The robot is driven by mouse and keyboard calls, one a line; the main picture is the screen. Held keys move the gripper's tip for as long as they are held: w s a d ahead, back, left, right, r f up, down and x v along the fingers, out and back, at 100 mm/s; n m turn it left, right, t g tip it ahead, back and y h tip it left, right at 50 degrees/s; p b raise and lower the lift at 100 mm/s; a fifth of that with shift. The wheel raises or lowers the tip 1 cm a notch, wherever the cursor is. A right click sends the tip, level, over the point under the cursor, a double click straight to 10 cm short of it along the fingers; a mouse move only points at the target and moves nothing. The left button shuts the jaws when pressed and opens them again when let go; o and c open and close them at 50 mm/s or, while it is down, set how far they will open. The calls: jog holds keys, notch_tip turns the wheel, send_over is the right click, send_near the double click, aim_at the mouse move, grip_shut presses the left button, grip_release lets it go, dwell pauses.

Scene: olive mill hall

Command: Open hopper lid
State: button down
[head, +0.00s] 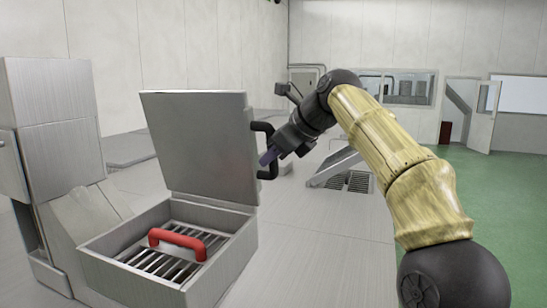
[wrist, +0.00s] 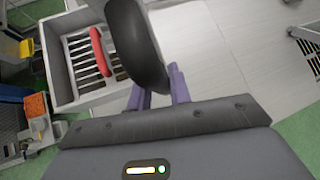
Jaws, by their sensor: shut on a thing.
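The hopper lid (head: 200,145) is a grey metal panel standing raised, near upright, at the back of the hopper box (head: 228,254). A black handle (head: 270,137) is on the lid's right edge. My gripper (head: 268,157) is shut on this handle, beside the lid. In the wrist view the dark handle (wrist: 137,45) stands large between the purple fingers of my gripper (wrist: 158,88). Inside the open hopper lies a slatted grate with a red handle (head: 178,242). The red handle also shows in the wrist view (wrist: 101,52).
A grey metal machine housing (head: 55,130) stands at the left of the hopper. A sloped metal panel (head: 336,166) and a floor grating lie behind my arm. Green floor (head: 500,200) is clear at the right. An orange crate (wrist: 36,105) shows in the wrist view.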

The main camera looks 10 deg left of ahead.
jog(key=shift+w+r, duration=0.15)
jog(key=shift+w, duration=0.2)
dwell(0.3)
jog(key=c, duration=1.3)
grip_release()
jog(key=shift+w, duration=0.1)
jog(key=shift+d, duration=0.1)
jog(key=v, duration=0.7)
jog(key=shift+d+r, duration=0.15)
jog(key=shift+w, duration=0.1)
